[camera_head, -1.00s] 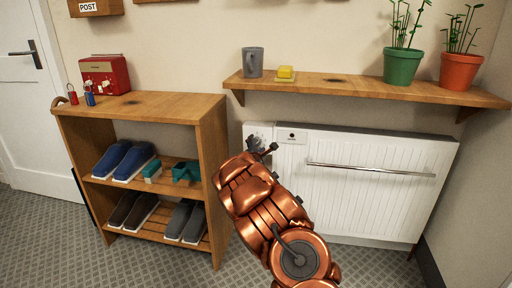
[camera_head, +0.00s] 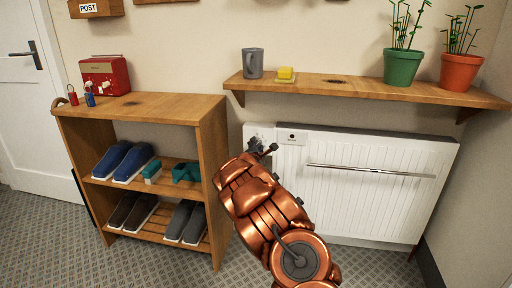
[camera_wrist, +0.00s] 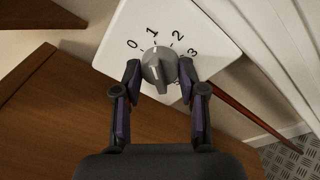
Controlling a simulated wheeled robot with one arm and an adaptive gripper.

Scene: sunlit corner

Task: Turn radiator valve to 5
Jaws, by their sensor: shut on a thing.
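The radiator valve is a round grey knob (camera_wrist: 159,64) with a raised ridge, on a white plate (camera_wrist: 190,18) in the wrist view. The numbers 0, 1, 2 and 3 show around it; anything past 3 is hidden or cut off. The ridge runs roughly up and down in the picture; I cannot tell which number it marks. My gripper (camera_wrist: 159,70) is shut on the knob, one finger on each side. In the head view my gripper (camera_head: 262,148) is at the upper left corner of the white radiator (camera_head: 370,190), covering the knob.
A wooden shoe rack (camera_head: 140,110) stands close left of my gripper. A wall shelf (camera_head: 350,88) above the radiator holds a grey mug (camera_head: 253,63), a yellow block (camera_head: 285,73) and green (camera_head: 402,67) and orange (camera_head: 460,71) plant pots.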

